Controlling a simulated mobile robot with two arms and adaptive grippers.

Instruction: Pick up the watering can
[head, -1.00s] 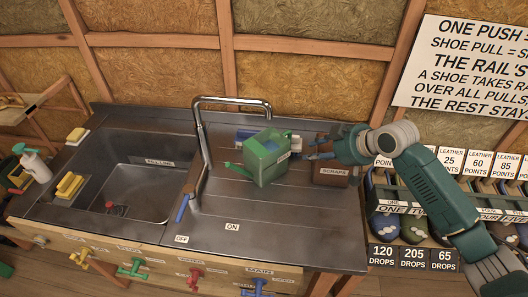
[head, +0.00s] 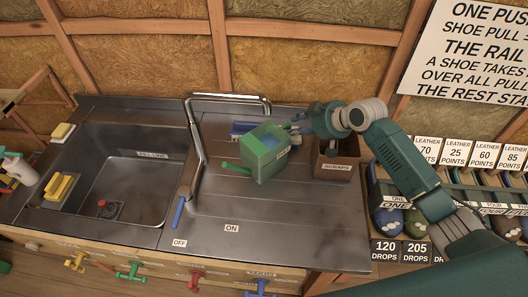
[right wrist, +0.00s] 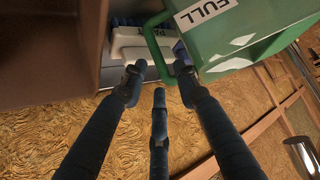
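The green watering can (head: 262,160) stands on the steel counter right of the tap, its spout toward the left. In the right wrist view its green body (right wrist: 245,50) has a "FULL" label, and its handle (right wrist: 151,45) loops out beside it. My right gripper (head: 300,127) is at the can's right side. In the wrist view its fingers (right wrist: 158,75) are spread, with the handle between and just beyond the tips. I cannot tell whether they touch it. My left gripper is not in view.
A brown "SCRAPS" box (head: 335,168) stands close on the right, under my arm. A blue and white item (head: 240,129) lies behind the can. The tap (head: 200,150) and sink (head: 125,165) are to the left.

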